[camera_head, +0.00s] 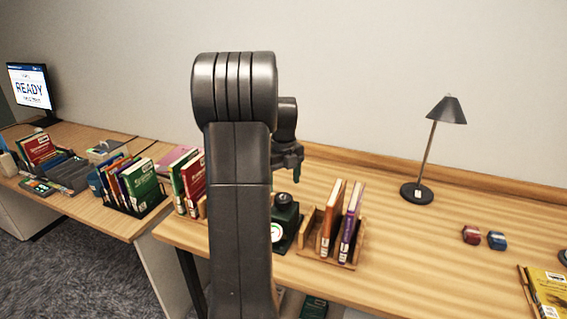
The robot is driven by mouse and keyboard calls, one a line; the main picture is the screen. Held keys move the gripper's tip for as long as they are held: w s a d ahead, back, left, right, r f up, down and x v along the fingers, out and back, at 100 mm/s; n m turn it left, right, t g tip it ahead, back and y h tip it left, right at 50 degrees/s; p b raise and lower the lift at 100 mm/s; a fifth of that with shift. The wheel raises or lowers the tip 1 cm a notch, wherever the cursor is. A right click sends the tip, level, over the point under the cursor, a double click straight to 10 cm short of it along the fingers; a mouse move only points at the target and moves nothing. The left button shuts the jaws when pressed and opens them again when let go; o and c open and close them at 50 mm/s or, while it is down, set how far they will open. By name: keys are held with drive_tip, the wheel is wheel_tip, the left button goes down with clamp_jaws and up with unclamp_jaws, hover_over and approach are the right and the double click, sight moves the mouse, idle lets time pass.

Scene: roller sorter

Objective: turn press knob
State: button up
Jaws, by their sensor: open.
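A dark green press (288,222) stands on the wooden desk, just right of my large arm link, which hides its left part. Its black knob (284,199) is on top, and a round white dial (277,232) faces the front. My gripper (289,172) hangs at the end of my arm, pointing down, a short way above the knob. It is open, with nothing seen between its fingers. It looks apart from the knob; the exact gap is hard to tell from this angle.
A wooden rack (312,245) with two upright books stands close to the press on the right. Left of my arm, more books (192,180) stand. A desk lamp (417,193) and two small red and blue items (471,235) are farther right. The desk between them is clear.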

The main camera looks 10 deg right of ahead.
sight(284, 197)
wheel_tip(284, 197, up, 8)
drive_tip(key=shift+f, duration=0.1)
idle(0.4)
wheel_tip(284, 197, down, 14)
drive_tip(key=shift+r+p, duration=0.1)
drive_tip(key=shift+p, duration=0.3)
idle(0.5)
